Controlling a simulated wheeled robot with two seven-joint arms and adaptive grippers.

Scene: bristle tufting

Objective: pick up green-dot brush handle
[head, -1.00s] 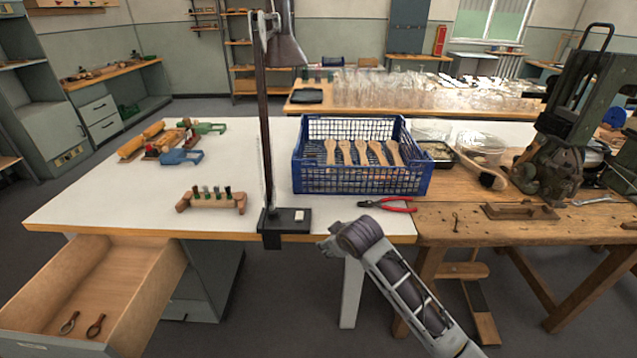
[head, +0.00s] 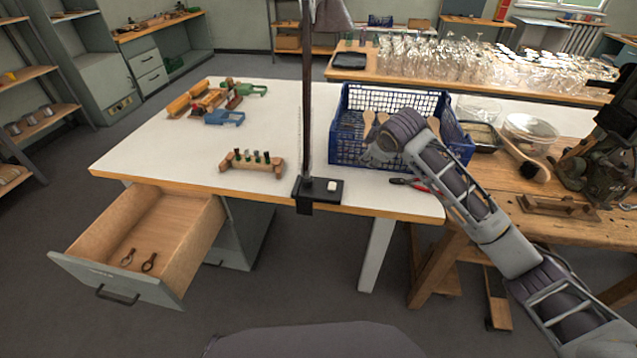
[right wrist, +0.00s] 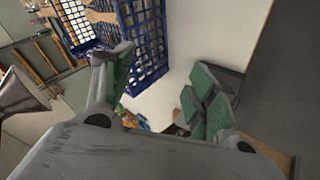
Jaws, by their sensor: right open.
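The blue crate (head: 348,94) stands on the white table. Light wooden brush handles (head: 369,122) stick up inside it. My right arm hides most of the handles, and I see no green dot on those that show. My right gripper (head: 374,157) is at the crate's front side, by its near wall; I cannot tell its height. In the right wrist view my right gripper (right wrist: 158,85) has its two green-padded fingers spread wide, with nothing between them. The crate's mesh (right wrist: 145,35) shows beyond the fingers there. My left gripper is not in view.
A lamp post (head: 308,120) on a black base rises left of the crate. Red-handled pliers (head: 408,183) lie below my forearm. A small wooden rack (head: 252,161) stands left on the table. An open drawer (head: 165,225) sticks out at the left.

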